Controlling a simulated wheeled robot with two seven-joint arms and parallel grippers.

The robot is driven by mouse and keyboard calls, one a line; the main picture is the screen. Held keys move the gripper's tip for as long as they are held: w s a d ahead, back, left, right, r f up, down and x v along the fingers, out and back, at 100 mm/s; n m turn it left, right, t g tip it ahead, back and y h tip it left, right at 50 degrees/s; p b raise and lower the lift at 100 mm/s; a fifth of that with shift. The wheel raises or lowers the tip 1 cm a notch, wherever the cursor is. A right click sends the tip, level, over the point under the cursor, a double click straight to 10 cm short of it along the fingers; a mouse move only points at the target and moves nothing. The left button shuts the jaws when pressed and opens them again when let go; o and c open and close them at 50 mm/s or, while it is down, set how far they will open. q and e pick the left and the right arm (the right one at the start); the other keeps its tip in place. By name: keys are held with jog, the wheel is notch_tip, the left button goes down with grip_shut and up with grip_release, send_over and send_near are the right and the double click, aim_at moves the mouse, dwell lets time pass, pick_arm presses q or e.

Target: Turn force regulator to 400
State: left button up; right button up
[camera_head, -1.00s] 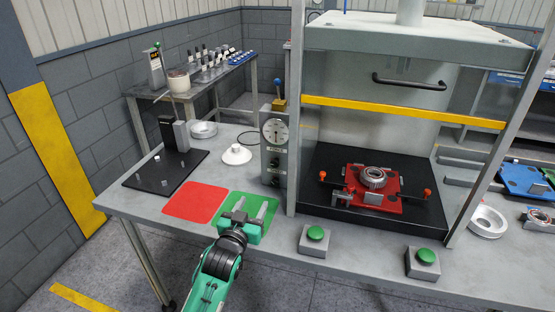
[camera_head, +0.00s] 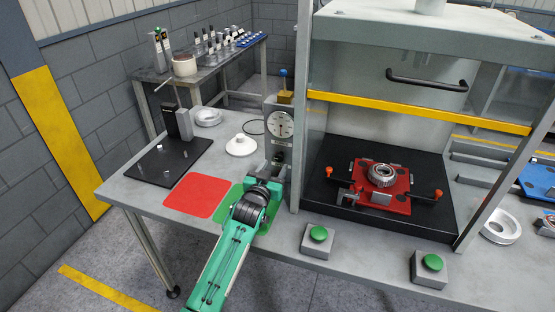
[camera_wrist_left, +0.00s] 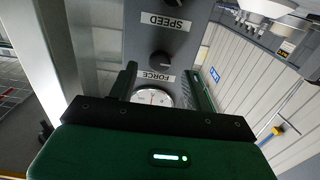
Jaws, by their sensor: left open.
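The grey control box (camera_head: 279,150) stands at the left post of the press, with a round white gauge (camera_head: 280,124) on its upper front. My left gripper (camera_head: 272,168) is in front of the box's lower part and hides some of it. In the left wrist view, the FORCE label (camera_wrist_left: 153,76) and SPEED label (camera_wrist_left: 163,22) appear upside down. A dark force knob (camera_wrist_left: 160,58) sits beside the FORCE label. My left gripper (camera_wrist_left: 163,82) is open, its fingers spread to either side of the knob and gauge. I cannot tell whether they touch anything. The gauge reading is too small to read.
The press holds a red fixture (camera_head: 365,195) with a metal ring part (camera_head: 382,174). Two green buttons (camera_head: 319,234) (camera_head: 433,262) stand at the front edge.

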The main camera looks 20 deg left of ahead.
aim_at(279, 159)
pick_arm(q)
jog(key=w, duration=0.3)
jog(key=shift+w, duration=0.2)
jog(key=shift+w+d, duration=0.1)
jog(key=shift+w, duration=0.25)
jog(key=c, duration=1)
jog(key=shift+o, duration=0.2)
